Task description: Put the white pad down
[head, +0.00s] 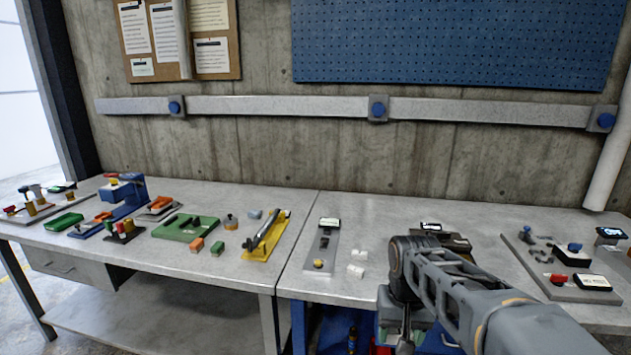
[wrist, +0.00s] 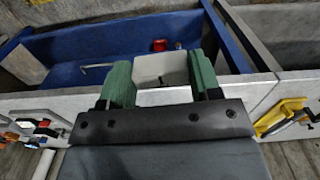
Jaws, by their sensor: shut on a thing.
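The white pad (wrist: 160,68) is between the two green fingers of my gripper (wrist: 161,78) in the wrist view. My gripper is shut on it, with a finger against each side. Part of the pad is hidden by the dark gripper body. In the head view my arm reaches down at the table's front edge, and the fingers and held pad cannot be made out. Two small white blocks (head: 357,262) lie on the table to the left of my arm.
A blue bin (wrist: 95,50) with a red item (wrist: 159,45) lies beyond the fingers in the wrist view. A grey plate with a knob (head: 321,246) sits left of the white blocks. A yellow stand (head: 266,238) and a board with several parts (head: 560,266) flank this area.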

